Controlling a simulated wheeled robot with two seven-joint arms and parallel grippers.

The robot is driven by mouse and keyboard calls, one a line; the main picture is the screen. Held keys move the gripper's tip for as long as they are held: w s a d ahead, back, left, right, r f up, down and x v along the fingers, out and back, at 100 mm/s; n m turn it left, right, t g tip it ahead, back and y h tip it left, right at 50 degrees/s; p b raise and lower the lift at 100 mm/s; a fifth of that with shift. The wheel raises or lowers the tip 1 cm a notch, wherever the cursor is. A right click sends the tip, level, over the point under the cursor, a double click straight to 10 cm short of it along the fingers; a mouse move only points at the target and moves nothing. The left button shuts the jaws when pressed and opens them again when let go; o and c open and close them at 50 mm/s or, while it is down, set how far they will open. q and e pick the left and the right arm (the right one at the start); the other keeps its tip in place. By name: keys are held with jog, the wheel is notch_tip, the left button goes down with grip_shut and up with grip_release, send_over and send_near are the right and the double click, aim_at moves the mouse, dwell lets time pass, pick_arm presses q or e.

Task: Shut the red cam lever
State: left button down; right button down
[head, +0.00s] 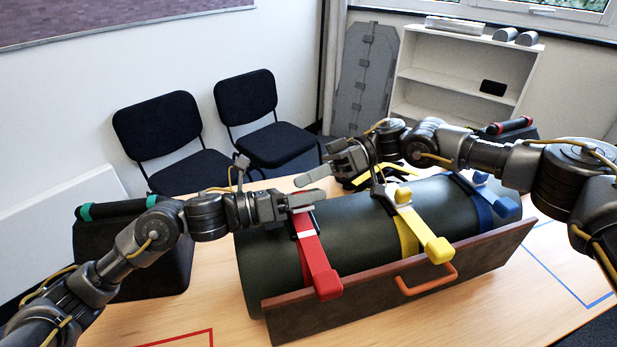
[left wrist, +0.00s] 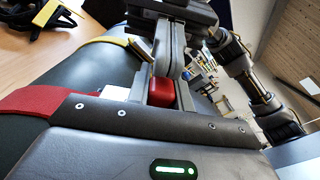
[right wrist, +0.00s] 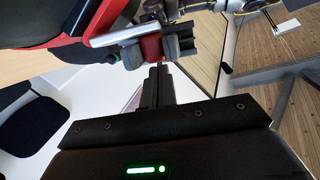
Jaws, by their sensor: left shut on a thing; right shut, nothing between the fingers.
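The red strap (head: 315,260) runs over a dark green roll (head: 270,250), its buckle near the top. My left gripper (head: 308,197) is at this buckle. In the left wrist view its fingers close on a red block (left wrist: 162,91), which looks like the red cam lever's end. The block also shows between its fingers in the right wrist view (right wrist: 151,47), beside a silver bar (right wrist: 120,34). My right gripper (head: 312,177) is shut and empty, its tips close below that block in its own view. The lever's angle is hard to tell.
A yellow strap (head: 407,230) and a blue strap (head: 485,205) cross the roll farther right. A brown board with an orange handle (head: 428,281) stands along its front. A dark case (head: 140,255) stands on the table at left. Chairs and a shelf are behind.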

pick_arm(q)
jog(key=shift+r, duration=0.1)
jog(key=shift+w, duration=0.1)
pick_arm(e)
jog(key=shift+s+d+f, duration=0.2)
jog(key=shift+s+f, duration=0.35)
jog(key=shift+f, duration=0.1)
pick_arm(q)
jog(key=c, duration=1.2)
grip_release()
jog(key=shift+c, duration=0.2)
jog(key=shift+r, duration=0.1)
pick_arm(e)
jog(key=shift+r, duration=0.1)
pick_arm(q)
jog(key=shift+a, duration=0.1)
pick_arm(e)
jog(key=shift+w, duration=0.1)
pick_arm(q)
jog(key=shift+s+a, duration=0.2)
jog(key=shift+a, duration=0.15)
jog(key=v, duration=1.1)
pick_arm(e)
jog(key=shift+r+n, duration=0.1)
jog(key=shift+n, duration=0.2)
